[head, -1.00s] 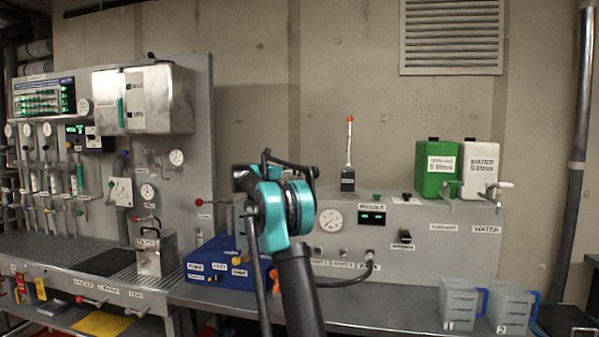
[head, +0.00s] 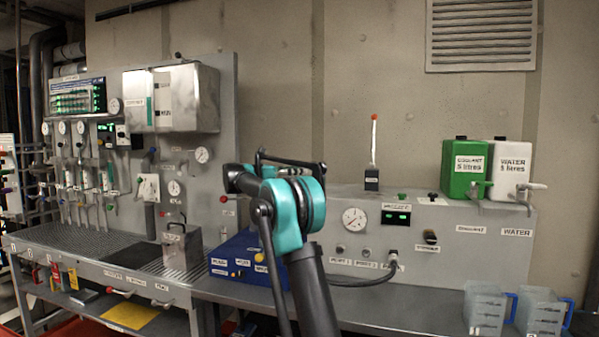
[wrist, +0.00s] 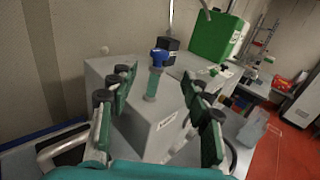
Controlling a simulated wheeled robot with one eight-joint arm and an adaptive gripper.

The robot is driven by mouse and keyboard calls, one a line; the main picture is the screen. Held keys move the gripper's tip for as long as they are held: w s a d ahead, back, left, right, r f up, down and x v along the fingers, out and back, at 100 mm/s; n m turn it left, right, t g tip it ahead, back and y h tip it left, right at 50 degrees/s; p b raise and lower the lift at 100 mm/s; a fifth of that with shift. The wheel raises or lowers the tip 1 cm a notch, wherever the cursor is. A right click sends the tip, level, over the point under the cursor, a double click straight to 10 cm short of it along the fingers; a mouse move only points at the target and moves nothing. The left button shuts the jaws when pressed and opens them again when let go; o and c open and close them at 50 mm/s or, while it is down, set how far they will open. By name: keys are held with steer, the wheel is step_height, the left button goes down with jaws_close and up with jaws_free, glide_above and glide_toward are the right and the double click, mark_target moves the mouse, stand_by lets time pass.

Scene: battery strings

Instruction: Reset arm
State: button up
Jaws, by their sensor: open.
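My gripper (wrist: 158,80) is open in the wrist view, with dark green padded fingers to the left and right. An upright greenish part with a blue top (wrist: 155,72) shows between the fingers, over a grey console (wrist: 125,118). I cannot tell how far it is from the pads, and nothing is seen gripped. In the head view, my teal and black arm is folded in front of the bench, and the fingers cannot be made out there.
The grey console (head: 455,250) carries a green coolant container (head: 465,165), a white water container (head: 512,168) and a red-tipped mast (head: 373,145). Clear jugs (head: 484,305) stand at the bench's right. A blue box (head: 235,262) sits behind my arm. A gauge panel stands left.

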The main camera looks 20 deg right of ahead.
steer(key=w+a+r+n+t+y, duration=0.1)
steer(key=a+r+n+t+y, duration=0.15)
steer(key=n+t, duration=0.55)
steer(key=w+a+r+n+t+y, duration=0.1)
steer(key=w+a+n+t+y, duration=0.15)
steer(key=n+t, duration=0.55)
steer(key=s+a+f+n+y, duration=0.5)
steer(key=a+f+n+y, duration=0.35)
steer(key=n, duration=0.65)
steer(key=s+a+f+n+g+y, duration=0.3)
steer(key=s+f+n+y, duration=0.1)
steer(key=s+f+n, duration=0.3)
steer(key=s+a+f+n+g+y, duration=0.25)
steer(key=s+f+n, duration=0.25)
steer(key=s+f, duration=0.3)
steer(key=s+d+f+n+g, duration=0.2)
steer(key=s+f+n+g, duration=0.1)
steer(key=s+f, duration=0.6)
steer(key=s+d+f+n+g+h, duration=0.1)
steer(key=s+d+f+n+g, duration=0.1)
steer(key=s+f, duration=0.7)
steer(key=s+d+f+n+g+h, duration=0.1)
steer(key=s+f+n+g, duration=0.3)
steer(key=s+f, duration=0.5)
steer(key=s+d, duration=0.1)
steer(key=s, duration=0.4)
steer(key=shift+s+d+f, duration=0.15)
steer(key=shift+d+f, duration=0.1)
steer(key=shift+f, duration=0.05)
steer(key=shift+g, duration=0.25)
